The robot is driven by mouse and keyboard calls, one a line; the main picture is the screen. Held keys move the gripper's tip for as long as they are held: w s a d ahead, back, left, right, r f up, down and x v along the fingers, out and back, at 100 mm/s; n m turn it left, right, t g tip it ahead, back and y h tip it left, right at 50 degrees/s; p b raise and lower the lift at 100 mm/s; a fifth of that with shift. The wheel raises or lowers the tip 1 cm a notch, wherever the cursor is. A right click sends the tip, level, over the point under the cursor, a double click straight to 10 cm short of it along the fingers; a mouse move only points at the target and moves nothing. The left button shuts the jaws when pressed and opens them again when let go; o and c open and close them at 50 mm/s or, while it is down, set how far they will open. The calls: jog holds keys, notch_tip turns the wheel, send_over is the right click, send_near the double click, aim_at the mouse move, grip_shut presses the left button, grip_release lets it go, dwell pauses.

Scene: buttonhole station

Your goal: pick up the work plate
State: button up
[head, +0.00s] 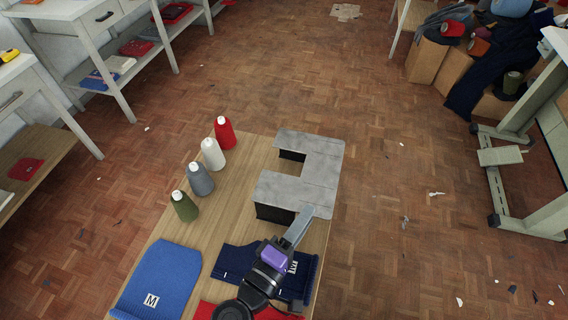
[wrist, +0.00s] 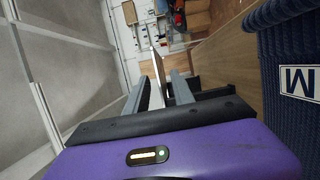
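The work plate (head: 297,187) is a grey, notched, U-shaped slab lying flat on dark supports on the wooden table. My gripper (head: 307,217) is at its near edge in the head view, coming from the front. In the wrist view, which is turned on its side, the plate (wrist: 158,78) shows edge-on as a thin pale strip between the two grey fingers of my gripper (wrist: 158,92). The fingers stand apart, one on each side of it, with narrow gaps that look clear. The fingertips' exact reach over the plate is hard to see.
Red, white, grey and green thread cones (head: 201,180) stand left of the plate. A blue knit piece (head: 160,282) marked M, a navy one (head: 236,262) and a red one lie at the near end. Open parquet floor (head: 400,210) surrounds the table.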

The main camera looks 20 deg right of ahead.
aim_at(320, 193)
jog(key=p+x, duration=0.1)
jog(key=x, duration=0.7)
jog(key=shift+w+a+r+p, duration=0.1)
jog(key=shift+w+p, duration=0.15)
jog(key=shift+p, duration=0.15)
jog(key=shift+c, duration=0.2)
grip_shut()
dwell(0.9)
